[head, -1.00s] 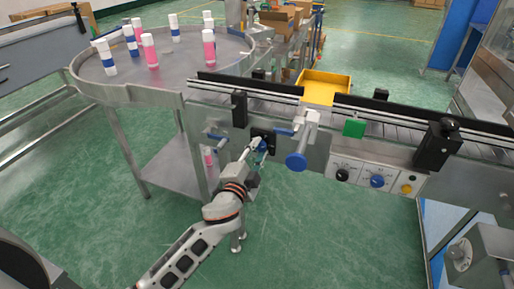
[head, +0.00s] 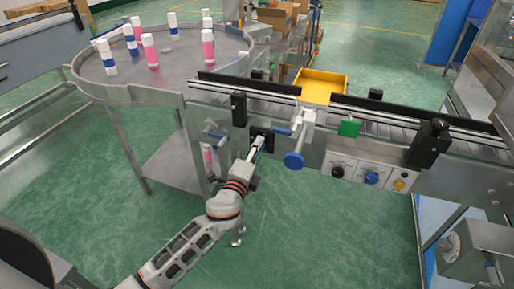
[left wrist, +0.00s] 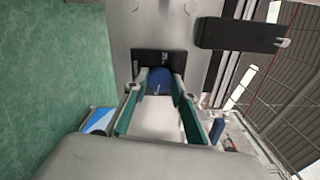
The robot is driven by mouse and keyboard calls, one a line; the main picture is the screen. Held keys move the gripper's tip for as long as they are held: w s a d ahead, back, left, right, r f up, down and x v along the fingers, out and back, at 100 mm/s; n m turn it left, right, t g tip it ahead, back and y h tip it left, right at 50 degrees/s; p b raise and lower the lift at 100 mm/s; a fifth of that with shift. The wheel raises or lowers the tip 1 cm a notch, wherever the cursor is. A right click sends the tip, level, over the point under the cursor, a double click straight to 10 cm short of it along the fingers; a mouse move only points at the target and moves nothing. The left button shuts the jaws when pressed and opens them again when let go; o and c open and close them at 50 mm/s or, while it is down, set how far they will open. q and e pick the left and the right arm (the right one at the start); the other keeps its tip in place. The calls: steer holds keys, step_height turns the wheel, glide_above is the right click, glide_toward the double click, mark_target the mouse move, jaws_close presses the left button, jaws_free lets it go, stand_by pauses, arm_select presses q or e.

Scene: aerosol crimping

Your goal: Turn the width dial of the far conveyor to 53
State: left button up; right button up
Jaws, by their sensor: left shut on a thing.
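The conveyor (head: 345,118) crosses the head view at the right of the round table. A blue round dial (left wrist: 160,77) sits on a black plate (left wrist: 146,57) on the conveyor's side; the plate also shows in the head view (head: 266,135). My left gripper (head: 257,145) reaches up to this plate and hides the dial there. In the left wrist view its two green-padded fingers (left wrist: 159,88) are shut on the dial, one on each side. No dial reading can be made out. My right gripper is not in view.
A control box (head: 370,176) with several knobs is farther right. The round table (head: 104,91) holds several pink and blue-banded cans.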

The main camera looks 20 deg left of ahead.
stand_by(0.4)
arm_select(q)
steer(key=o, duration=1.1)
steer(key=s, duration=1.2)
steer(key=shift+a, duration=0.2)
steer(key=s+f+n+g, duration=0.2)
steer(key=s+f+n, duration=0.3)
steer(key=s+f, duration=0.2)
steer(key=s+f+n+g+h, duration=0.1)
steer(key=s+f+n+g, duration=0.2)
steer(key=s+f+n, duration=0.2)
steer(key=s+f+n+g+h, duration=0.1)
steer(key=s+f+n+g, duration=0.1)
steer(key=s+f+n, duration=0.4)
steer(key=shift+s+f, duration=0.45)
steer(key=shift+f, duration=0.45)
steer(key=shift+s+f, duration=0.4)
steer(key=shift+f, duration=0.5)
steer(key=shift+s+f, duration=0.45)
steer(key=shift+f, duration=0.45)
